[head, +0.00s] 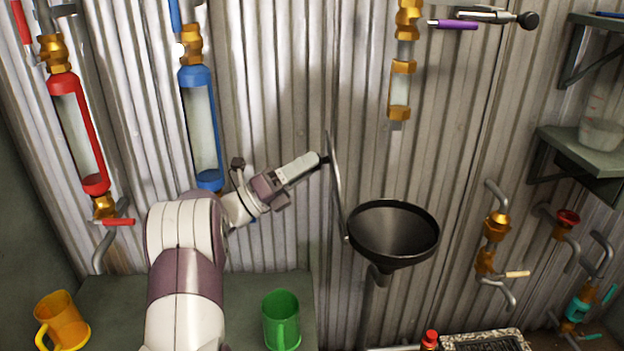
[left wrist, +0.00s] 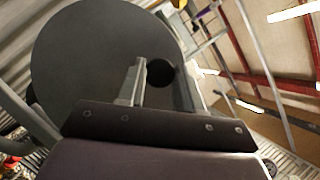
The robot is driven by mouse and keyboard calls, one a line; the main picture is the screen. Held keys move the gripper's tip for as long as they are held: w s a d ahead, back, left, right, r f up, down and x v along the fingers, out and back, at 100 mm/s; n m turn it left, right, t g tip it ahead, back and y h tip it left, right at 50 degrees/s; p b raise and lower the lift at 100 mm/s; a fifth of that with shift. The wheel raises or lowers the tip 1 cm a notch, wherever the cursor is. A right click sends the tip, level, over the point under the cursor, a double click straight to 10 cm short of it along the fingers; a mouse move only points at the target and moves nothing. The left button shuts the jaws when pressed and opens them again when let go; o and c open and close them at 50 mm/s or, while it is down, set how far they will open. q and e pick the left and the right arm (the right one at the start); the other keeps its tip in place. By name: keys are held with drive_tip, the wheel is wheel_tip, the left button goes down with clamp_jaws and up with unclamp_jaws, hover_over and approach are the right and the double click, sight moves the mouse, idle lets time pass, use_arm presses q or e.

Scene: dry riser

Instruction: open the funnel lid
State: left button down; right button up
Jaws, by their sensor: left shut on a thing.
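The dark funnel (head: 394,228) stands at centre right in the head view, its round mouth uncovered and facing up. The funnel lid (head: 337,190) stands nearly upright at the funnel's left rim, seen almost edge-on. In the left wrist view the lid (left wrist: 85,60) is a large dark grey disc. My left gripper (head: 323,160) is at the lid's left face near its upper part. In the left wrist view my left gripper (left wrist: 163,85) has its fingers on either side of the round dark lid knob (left wrist: 160,71), shut on it. My right gripper is not in view.
A blue-ended sight tube (head: 203,125) and a red one (head: 80,130) hang on the corrugated wall at left. A green mug (head: 281,320) and an orange mug (head: 62,320) stand below. Valves (head: 495,230) and a shelf (head: 575,150) are at right.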

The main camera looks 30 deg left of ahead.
use_arm(q)
drive_tip(key=shift+a, duration=0.2)
idle(0.3)
drive_tip(key=c, duration=0.8)
unclamp_jaws()
drive_tip(key=shift+o, duration=0.2)
drive_tip(key=shift+s+f, duration=0.1)
drive_tip(key=v, duration=1.2)
drive_tip(key=shift+f+b, duration=0.25)
drive_tip(key=shift+b, duration=0.05)
drive_tip(key=shift+s+a, duration=0.15)
